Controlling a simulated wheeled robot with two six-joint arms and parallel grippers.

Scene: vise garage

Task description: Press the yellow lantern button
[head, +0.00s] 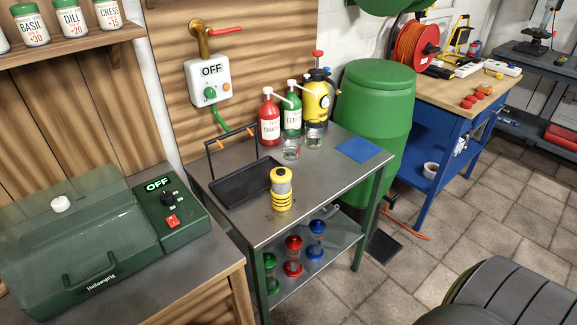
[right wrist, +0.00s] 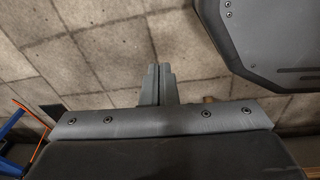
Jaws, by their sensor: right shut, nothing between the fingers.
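The yellow lantern (head: 281,189) stands upright on the grey metal table in the head view, near the front edge. It has a yellow top, a clear or whitish middle band and a yellow base with black stripes. My right gripper (right wrist: 157,70) shows in the right wrist view, shut and empty above the tiled floor. The lantern is not in that view. Neither gripper shows in the head view.
A black tray (head: 246,185) with a handle lies left of the lantern. Red (head: 269,121), green (head: 291,112) and yellow (head: 317,98) pump bottles stand behind, with jars. A blue mat (head: 365,149) lies at the right. The tabletop right of the lantern is clear.

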